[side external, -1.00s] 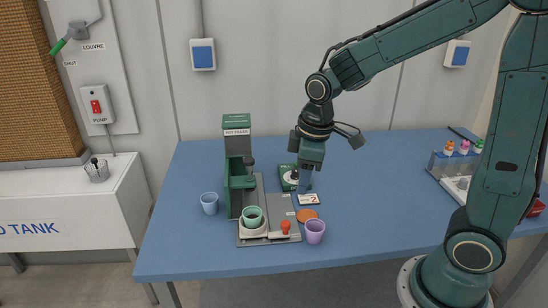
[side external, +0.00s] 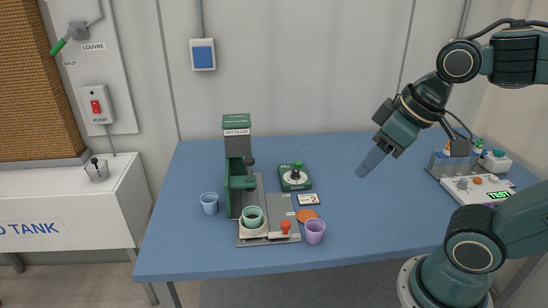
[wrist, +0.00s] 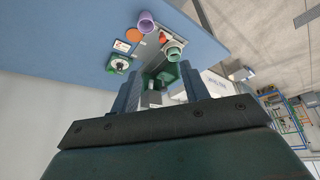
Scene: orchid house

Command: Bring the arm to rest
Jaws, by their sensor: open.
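My gripper (side external: 372,161) hangs in the air over the right half of the blue table (side external: 360,230), tilted down to the left, with nothing seen held in it. In the wrist view its two fingers (wrist: 155,95) stand apart with a gap between them. The green pot filler (side external: 238,175) stands on the table to the left, well apart from my gripper. A green pot (side external: 252,216) sits on its base.
A blue cup (side external: 209,203), a purple cup (side external: 315,231), an orange disc (side external: 307,215), a small card (side external: 308,199) and a green box with a dark knob (side external: 295,177) lie around the filler. A device with a display (side external: 480,188) stands at the right. The middle right table is clear.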

